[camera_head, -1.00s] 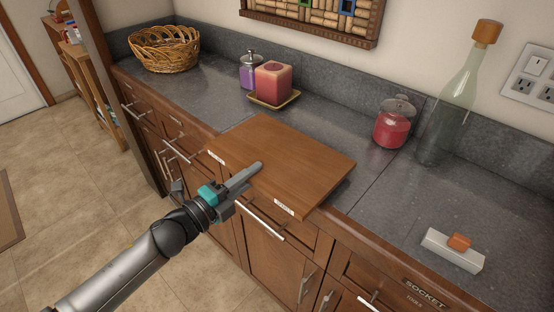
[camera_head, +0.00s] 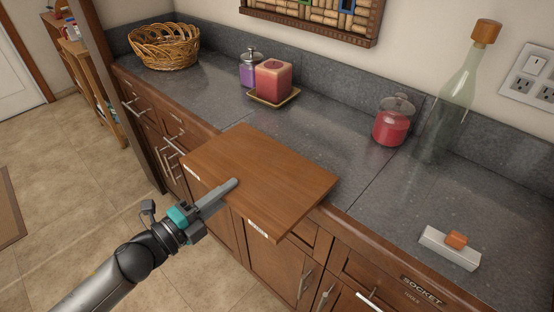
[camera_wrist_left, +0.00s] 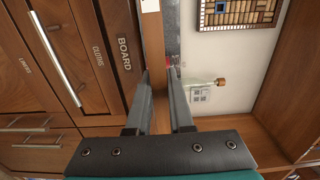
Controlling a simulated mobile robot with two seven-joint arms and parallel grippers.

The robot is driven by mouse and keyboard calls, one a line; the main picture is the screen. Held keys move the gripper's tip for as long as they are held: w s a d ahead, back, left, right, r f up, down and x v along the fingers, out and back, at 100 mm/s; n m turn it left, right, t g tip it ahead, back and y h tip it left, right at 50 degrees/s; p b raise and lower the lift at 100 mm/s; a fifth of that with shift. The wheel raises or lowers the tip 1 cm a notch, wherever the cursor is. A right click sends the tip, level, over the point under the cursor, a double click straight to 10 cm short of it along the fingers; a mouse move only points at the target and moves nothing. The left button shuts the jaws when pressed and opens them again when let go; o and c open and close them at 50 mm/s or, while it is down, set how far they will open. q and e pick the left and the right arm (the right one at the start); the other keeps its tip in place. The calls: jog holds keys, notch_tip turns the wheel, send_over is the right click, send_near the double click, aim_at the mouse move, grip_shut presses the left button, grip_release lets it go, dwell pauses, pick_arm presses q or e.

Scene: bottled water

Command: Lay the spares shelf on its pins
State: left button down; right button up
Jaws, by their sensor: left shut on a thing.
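The spares shelf, a flat brown wooden board (camera_head: 275,175) with two small white labels on its front edge, is held roughly level at the counter's front edge. It overhangs the drawers. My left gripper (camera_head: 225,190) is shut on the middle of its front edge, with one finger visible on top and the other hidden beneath. In the left wrist view, the board shows edge-on (camera_wrist_left: 152,50) between the fingers (camera_wrist_left: 160,88). I cannot make out any shelf pins. My right gripper is not in view.
The grey counter (camera_head: 300,125) has clear room behind the board. Drawers with handles lie below.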

pick_arm(q)
jog(key=shift+p+v, duration=0.3)
jog(key=shift+v, duration=2.1)
jog(key=shift+r, duration=0.15)
